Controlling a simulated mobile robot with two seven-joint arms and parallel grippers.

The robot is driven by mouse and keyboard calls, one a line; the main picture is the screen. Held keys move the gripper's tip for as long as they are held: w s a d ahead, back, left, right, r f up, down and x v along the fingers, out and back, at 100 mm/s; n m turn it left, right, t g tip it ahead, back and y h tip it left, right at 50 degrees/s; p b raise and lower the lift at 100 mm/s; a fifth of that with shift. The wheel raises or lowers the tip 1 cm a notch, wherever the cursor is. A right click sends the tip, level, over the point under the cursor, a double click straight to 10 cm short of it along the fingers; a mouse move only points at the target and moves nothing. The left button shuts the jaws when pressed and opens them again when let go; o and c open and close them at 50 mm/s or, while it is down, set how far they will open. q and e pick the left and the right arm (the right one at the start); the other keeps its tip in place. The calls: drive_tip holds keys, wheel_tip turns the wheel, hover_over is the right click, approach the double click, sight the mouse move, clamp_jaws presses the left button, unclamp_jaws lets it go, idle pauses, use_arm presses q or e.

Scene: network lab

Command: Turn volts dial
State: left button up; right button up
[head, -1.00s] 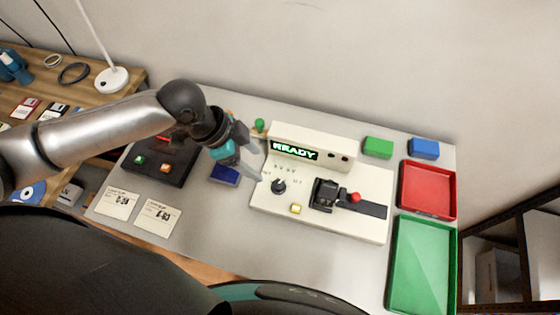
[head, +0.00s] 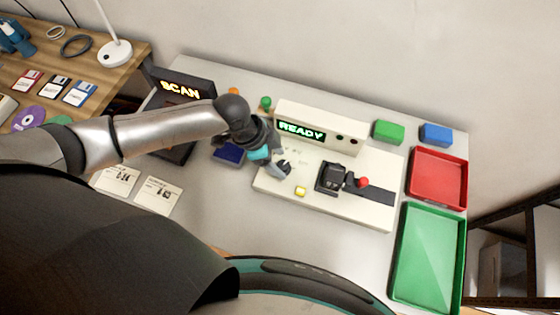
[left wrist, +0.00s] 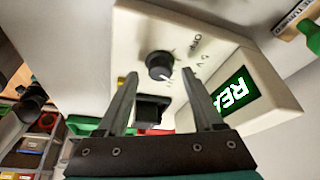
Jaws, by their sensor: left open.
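The volts dial (left wrist: 160,66) is a round black knob with a white pointer mark on the cream tester panel (left wrist: 140,30). In the left wrist view it shows beyond the fingertips, between their lines. In the head view the dial (head: 284,167) is partly hidden by my left gripper (head: 279,171). That gripper is open and empty at the dial; its two fingers (left wrist: 159,84) stand apart in the left wrist view. I cannot tell whether they touch the knob. The tester's green display (head: 301,130) reads READY. My right gripper is not in view.
The tester also carries a yellow button (head: 300,191), a black socket (head: 331,178) and a red-knobbed lever (head: 362,182). A red tray (head: 438,180) and green tray (head: 428,258) stand right. A scanner (head: 182,88) reading SCAN and paper cards (head: 158,196) lie left.

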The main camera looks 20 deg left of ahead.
use_arm(q)
drive_tip(key=shift+w+d+f, duration=0.1)
drive_tip(key=shift+d+f, duration=0.1)
drive_tip(key=shift+f, duration=0.35)
clamp_jaws()
